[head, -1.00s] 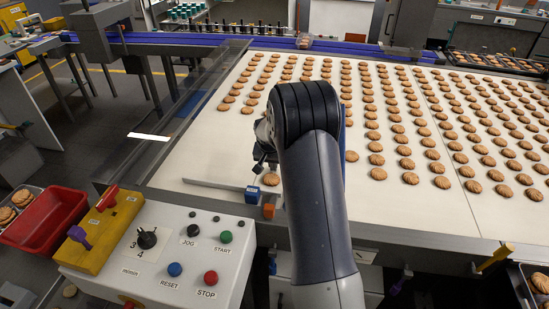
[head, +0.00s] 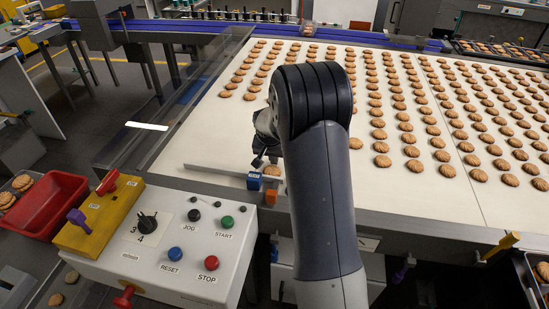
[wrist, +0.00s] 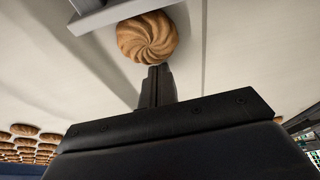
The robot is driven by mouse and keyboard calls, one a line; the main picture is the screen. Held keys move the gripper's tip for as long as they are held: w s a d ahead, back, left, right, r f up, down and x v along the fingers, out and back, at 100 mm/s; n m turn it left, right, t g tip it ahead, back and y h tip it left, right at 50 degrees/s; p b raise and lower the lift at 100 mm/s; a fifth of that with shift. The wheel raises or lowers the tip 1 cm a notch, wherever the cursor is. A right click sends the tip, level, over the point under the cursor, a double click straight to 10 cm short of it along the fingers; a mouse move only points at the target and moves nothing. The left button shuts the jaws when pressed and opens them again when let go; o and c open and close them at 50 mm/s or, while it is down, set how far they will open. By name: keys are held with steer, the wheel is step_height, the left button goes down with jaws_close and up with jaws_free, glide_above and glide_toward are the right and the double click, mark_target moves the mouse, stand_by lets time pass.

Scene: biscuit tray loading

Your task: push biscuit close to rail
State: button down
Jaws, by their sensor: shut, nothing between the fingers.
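A round, swirled brown biscuit (wrist: 148,37) lies on the pale belt beside the pale rail (wrist: 122,13) in the wrist view. Its far edge meets the rail's edge there; whether they touch is hard to tell. My gripper (wrist: 155,74) is shut and empty, its fingertips at the biscuit's near side, touching or almost touching it. In the head view the rail (head: 215,172) runs along the belt's near left edge. The biscuit (head: 272,170) shows small at the rail's right end, by my arm. My fingertips are mostly hidden there.
Blue (head: 254,181) and orange (head: 271,197) blocks sit at the rail's right end. Many biscuits (head: 410,150) lie in rows across the belt to the right. A control box (head: 165,235) stands in front.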

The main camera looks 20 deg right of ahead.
mark_target(272, 170)
steer(key=b+v, duration=0.1)
steer(key=v, duration=1)
steer(key=shift+f, duration=0.2)
steer(key=p+x, duration=0.1)
steer(key=x, duration=0.9)
steer(key=shift+w+d+f, duration=0.1)
steer(key=shift+w+d+f+p, duration=0.1)
steer(key=shift+w+d+p, duration=0.5)
steer(key=shift+w, duration=0.25)
steer(key=shift+a, duration=0.1)
